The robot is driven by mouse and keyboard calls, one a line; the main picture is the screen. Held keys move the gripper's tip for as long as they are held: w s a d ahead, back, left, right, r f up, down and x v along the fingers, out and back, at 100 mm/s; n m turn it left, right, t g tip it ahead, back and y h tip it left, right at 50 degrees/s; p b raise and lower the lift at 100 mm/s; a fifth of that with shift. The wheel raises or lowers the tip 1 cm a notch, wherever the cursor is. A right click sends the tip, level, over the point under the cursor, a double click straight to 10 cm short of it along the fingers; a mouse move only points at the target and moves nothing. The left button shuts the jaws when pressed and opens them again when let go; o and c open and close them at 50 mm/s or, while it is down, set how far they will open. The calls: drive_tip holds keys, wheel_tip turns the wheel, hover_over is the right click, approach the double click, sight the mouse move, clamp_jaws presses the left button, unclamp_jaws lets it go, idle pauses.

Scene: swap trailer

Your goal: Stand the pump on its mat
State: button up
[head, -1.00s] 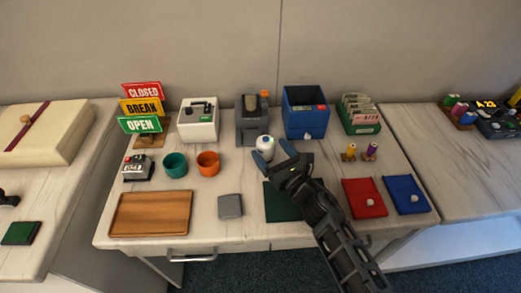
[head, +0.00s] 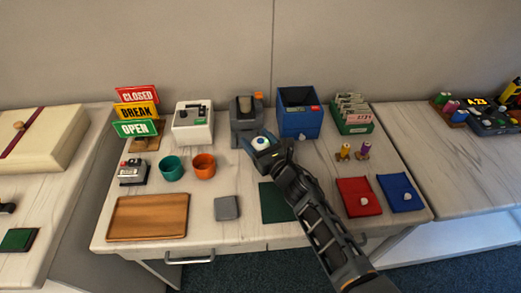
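A small white bottle with a blue spot on top, which looks like the pump (head: 260,141), is in the middle of the table, in front of the grey machine. My gripper (head: 262,147) has its fingers at the pump and partly hides it. I cannot tell whether the fingers press on it or are still apart around it. A dark green mat (head: 271,204) lies flat near the front edge, partly covered by my arm. Its visible part is bare. A grey square pad (head: 227,208) lies to its left; I cannot tell which one belongs to the pump.
Behind the pump stand a grey machine (head: 246,121) and a blue bin (head: 299,114). Orange (head: 204,166) and teal (head: 172,168) cups and a wooden tray (head: 148,218) are left. Red (head: 358,198) and blue (head: 399,193) mats with white balls are right.

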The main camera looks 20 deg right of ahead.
drive_tip(key=c, duration=0.9)
